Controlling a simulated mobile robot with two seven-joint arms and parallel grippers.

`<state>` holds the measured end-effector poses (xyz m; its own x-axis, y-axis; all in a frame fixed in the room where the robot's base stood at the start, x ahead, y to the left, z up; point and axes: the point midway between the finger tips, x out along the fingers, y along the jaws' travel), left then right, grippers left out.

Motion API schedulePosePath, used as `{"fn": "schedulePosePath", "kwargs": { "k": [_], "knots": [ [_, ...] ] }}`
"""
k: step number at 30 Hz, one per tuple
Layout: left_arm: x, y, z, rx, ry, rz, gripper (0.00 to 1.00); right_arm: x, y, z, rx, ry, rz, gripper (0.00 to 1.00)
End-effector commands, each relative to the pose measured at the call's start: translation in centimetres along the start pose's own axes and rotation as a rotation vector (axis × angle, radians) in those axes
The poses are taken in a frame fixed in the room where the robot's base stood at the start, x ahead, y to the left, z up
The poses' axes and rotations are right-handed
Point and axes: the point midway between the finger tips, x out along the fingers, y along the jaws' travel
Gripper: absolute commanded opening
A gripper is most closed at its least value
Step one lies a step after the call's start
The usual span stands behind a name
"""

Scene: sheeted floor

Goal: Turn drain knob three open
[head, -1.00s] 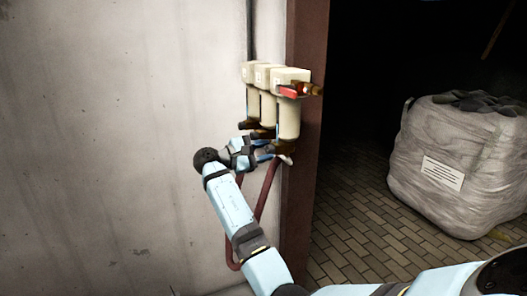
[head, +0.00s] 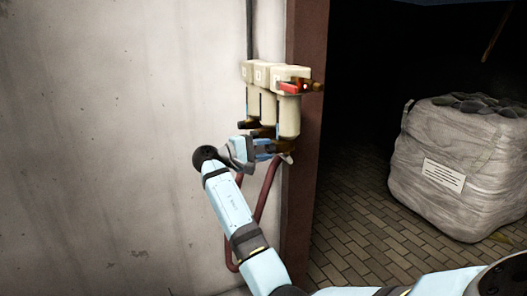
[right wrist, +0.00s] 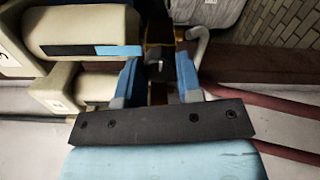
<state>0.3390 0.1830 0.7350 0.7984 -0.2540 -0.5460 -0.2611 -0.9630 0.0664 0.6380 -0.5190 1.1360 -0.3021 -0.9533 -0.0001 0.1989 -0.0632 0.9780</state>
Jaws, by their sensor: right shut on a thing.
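Three cream filter housings (head: 288,118) hang in a row on the wall by a brown post. Dark brown drain fittings are at their lower ends. My right gripper (head: 277,152) is at the bottom of the nearest, rightmost housing, beside a small pale curved spout (head: 287,158). In the right wrist view its two blue fingers (right wrist: 158,80) are on either side of a small dark drain knob (right wrist: 156,68), shut on it. The fingers partly cover the knob, and its turn angle cannot be told. My left gripper is not in view.
A red valve handle (head: 289,87) and brass outlet are at the top of the nearest housing. A dark red hose (head: 266,190) hangs below. The brown post (head: 299,215) stands close on the right. A large wrapped white bag (head: 445,175) stands on the brick floor beyond.

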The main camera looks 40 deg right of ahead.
Motion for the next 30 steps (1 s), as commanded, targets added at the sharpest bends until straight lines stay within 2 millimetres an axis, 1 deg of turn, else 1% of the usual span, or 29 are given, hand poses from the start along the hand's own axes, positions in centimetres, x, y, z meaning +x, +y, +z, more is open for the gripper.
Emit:
{"fn": "schedulePosePath", "kwargs": {
  "k": [10,11,12,13,14,23,26,29,30],
  "knots": [
    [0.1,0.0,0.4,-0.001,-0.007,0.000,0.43,0.0,-0.1,0.0,0.002,-0.001,-0.001,0.10],
    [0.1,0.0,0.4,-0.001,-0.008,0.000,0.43,0.0,-0.1,0.0,0.002,-0.001,-0.001,0.40],
    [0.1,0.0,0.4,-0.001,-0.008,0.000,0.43,0.0,-0.1,0.0,0.002,-0.001,-0.001,0.49],
    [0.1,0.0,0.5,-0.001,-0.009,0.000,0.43,0.0,-0.1,0.0,0.002,-0.001,-0.001,0.56],
    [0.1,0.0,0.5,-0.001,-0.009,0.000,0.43,0.0,-0.1,0.0,0.001,-0.001,-0.001,0.59],
    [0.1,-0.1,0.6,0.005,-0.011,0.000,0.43,-0.2,0.0,0.0,0.001,0.000,-0.001,0.59],
    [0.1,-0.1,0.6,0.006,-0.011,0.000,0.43,-1.1,-0.1,0.0,0.001,0.000,-0.001,0.59],
    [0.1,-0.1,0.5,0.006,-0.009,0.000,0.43,-2.9,-0.1,0.0,0.001,0.003,-0.002,0.59],
    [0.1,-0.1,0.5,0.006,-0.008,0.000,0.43,-3.8,-0.1,0.0,0.000,0.003,-0.001,0.59]
  ]
}}
